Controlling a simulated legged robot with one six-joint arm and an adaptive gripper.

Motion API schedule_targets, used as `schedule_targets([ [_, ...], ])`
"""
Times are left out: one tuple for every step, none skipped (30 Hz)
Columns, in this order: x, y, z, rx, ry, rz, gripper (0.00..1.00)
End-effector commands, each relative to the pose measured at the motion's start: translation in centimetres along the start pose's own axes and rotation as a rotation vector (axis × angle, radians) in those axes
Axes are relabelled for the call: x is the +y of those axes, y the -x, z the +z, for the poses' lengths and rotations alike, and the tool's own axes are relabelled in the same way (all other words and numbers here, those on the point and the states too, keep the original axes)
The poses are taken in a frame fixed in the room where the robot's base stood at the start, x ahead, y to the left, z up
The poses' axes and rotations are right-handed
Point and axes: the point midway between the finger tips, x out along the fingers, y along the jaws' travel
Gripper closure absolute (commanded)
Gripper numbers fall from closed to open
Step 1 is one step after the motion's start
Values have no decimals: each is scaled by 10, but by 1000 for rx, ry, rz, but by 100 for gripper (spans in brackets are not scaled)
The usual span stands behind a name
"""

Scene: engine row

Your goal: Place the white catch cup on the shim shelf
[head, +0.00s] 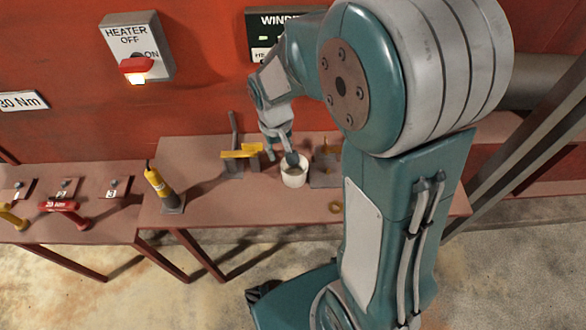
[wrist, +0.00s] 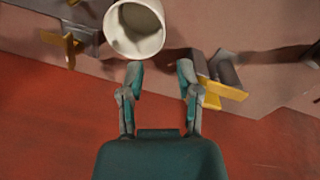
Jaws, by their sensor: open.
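The white catch cup (head: 294,175) stands upright on the brown bench (head: 225,203), between two grey-and-yellow fixtures. My gripper (head: 281,156) is open and empty, reaching down at the cup's back left in the head view. One finger overlaps the cup's rim there; I cannot tell whether it touches. In the wrist view the cup (wrist: 136,30) lies beyond the left fingertip of my gripper (wrist: 161,72), not between the fingers. Its open mouth shows. I cannot tell which surface is the shim shelf.
A yellow-topped grey fixture (head: 241,156) stands left of the cup; another grey fixture (head: 326,172) stands close on its right. A yellow bottle-like tool (head: 160,187) and a brass ring (head: 336,207) are on the bench. A red wall rises behind; a lower bench (head: 100,220) adjoins left.

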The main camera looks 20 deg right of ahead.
Motion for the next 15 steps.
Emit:
schedule_targets([
  [0, -4, -1, -4, 1, 0, 56],
  [0, -7, -1, -5, 1, 1, 56],
  [0, -12, 0, -7, 1, 1, 56],
  [0, -16, 0, -8, 1, 1, 56],
  [0, -21, 0, -7, 1, 1, 56],
  [0, -28, 0, -8, 1, 1, 56],
  [0, -34, 1, -8, 1, 1, 56],
  [0, -38, 1, -8, 0, 1, 56],
  [0, -44, 1, -7, 0, 1, 56],
  [0, -48, 1, -8, 0, 1, 56],
  [0, -51, 1, -5, -1, 0, 56],
  [0, -54, 1, -5, -1, 0, 56],
  [0, -56, 1, -5, -1, 0, 56],
  [0, -58, 1, -4, -1, 0, 56],
  [-1, -61, 1, -4, -1, 0, 56],
])
